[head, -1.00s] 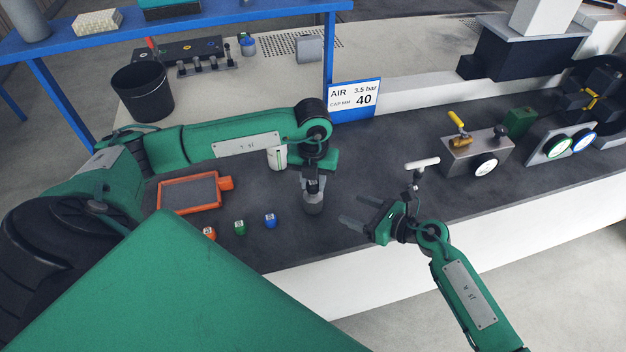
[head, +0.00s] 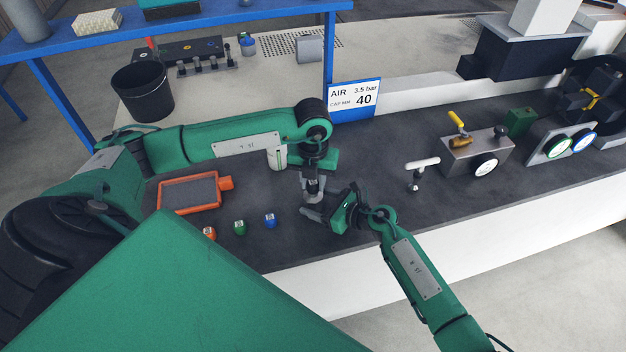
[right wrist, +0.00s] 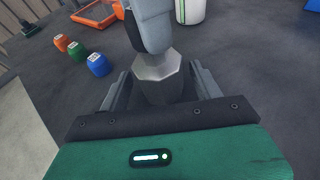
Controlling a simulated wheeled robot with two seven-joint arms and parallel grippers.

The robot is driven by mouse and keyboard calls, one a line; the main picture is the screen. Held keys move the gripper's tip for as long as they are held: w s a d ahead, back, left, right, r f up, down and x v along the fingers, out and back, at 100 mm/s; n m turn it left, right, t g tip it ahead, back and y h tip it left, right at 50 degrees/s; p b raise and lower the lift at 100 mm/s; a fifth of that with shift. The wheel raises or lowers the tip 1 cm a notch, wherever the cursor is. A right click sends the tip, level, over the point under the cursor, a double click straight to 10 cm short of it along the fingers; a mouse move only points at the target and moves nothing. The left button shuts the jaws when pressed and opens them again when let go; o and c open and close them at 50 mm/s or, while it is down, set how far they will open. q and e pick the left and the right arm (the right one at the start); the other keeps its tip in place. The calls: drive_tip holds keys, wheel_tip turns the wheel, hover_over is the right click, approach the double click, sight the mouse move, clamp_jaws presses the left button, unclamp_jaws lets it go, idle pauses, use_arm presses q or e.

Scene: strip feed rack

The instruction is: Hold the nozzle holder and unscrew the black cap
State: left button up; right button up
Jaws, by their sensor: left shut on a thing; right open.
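The nozzle holder (right wrist: 158,80) is a grey faceted body, seen in the right wrist view. My left gripper (right wrist: 151,30) is shut on it from above. In the head view the holder (head: 311,197) shows just under my left gripper (head: 313,184), near the table's front. My right gripper (head: 320,212) is open, its fingers low beside the holder. In the right wrist view the fingers of my right gripper (right wrist: 160,90) stand on either side of the holder's lower part, with gaps visible. I cannot make out the black cap clearly; the holder's lower end is shadowed and partly hidden.
Orange (head: 209,232), green (head: 239,227) and blue (head: 270,220) small containers stand left of the grippers. An orange-rimmed tray (head: 163,195) and a white canister (head: 277,158) are behind. A white T-handle (head: 422,163) stands to the right. The dark tabletop between is clear.

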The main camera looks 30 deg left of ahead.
drive_tip(key=shift+a+f, duration=0.1)
drive_tip(key=shift+a, duration=0.2)
drive_tip(key=shift+c, duration=0.3)
drive_tip(key=c, duration=0.5)
drive_tip(key=shift+c, duration=0.2)
drive_tip(key=o, duration=0.6)
drive_tip(key=c, duration=0.6)
drive_tip(key=shift+c, duration=0.4)
